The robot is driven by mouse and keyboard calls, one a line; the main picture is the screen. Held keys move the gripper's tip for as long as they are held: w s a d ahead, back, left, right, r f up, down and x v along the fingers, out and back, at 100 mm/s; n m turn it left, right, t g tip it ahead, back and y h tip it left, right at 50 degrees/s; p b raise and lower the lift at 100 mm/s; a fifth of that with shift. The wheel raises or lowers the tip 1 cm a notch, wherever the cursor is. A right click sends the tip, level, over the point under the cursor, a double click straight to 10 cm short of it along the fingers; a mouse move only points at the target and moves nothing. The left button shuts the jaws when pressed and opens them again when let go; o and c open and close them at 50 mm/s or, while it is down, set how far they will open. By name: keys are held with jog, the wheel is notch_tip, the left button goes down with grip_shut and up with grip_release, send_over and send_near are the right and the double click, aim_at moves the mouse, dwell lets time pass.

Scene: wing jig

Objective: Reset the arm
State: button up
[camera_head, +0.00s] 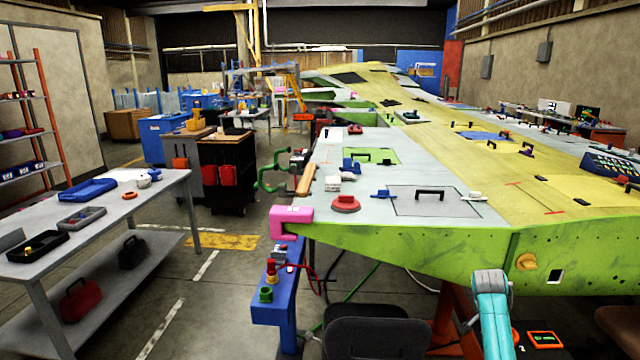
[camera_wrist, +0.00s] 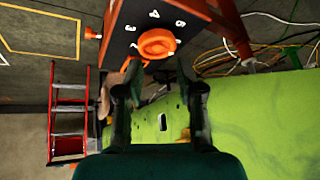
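My gripper (camera_wrist: 157,75) shows in the wrist view as two dark fingers spread apart, with nothing held between them. Past the fingertips is an orange round knob (camera_wrist: 156,43) on a dark panel with white numbers; the fingers do not visibly grip it. In the head view my teal arm is at the lower right, in front of the wing's green edge; the gripper itself cannot be made out there.
The large green and yellow wing (camera_head: 400,238) fills the right side, with tools on top. A blue post (camera_head: 272,312) stands at its near corner. A grey table (camera_head: 110,215) with trays is at left. A red ladder-like frame (camera_wrist: 68,118) and loose cables (camera_wrist: 275,55) show in the wrist view.

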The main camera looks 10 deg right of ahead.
jog(key=s+a+f+n+t+y, duration=0.1)
jog(key=s+a+f+n+t, duration=0.15)
jog(key=s+a+f, duration=0.65)
jog(key=s+a+f+n+t, duration=0.25)
jog(key=s+a+f, duration=0.25)
jog(key=a+f, duration=0.65)
jog(key=s+a+f+n+t, duration=0.1)
jog(key=s+a+f+n, duration=0.2)
jog(key=s+a, duration=0.55)
jog(key=s+a+r+n+t+y, duration=0.15)
jog(key=s+a+r, duration=0.25)
jog(key=s, duration=0.6)
jog(key=s+a+r+n+t+y, duration=0.1)
jog(key=s+a+r+n, duration=0.15)
jog(key=s, duration=0.75)
jog(key=s+a+r+n+t+y, duration=0.1)
jog(key=s+a+r, duration=0.1)
jog(key=s+r, duration=0.5)
jog(key=s+a+r+n+t+y, duration=0.1)
jog(key=s+a+r+t, duration=0.1)
jog(key=s+r, duration=0.6)
notch_tip(320, 180, up, 5)
jog(key=shift+a+r+n, duration=0.1)
jog(key=shift+a+n, duration=0.2)
jog(key=shift+a, duration=0.15)
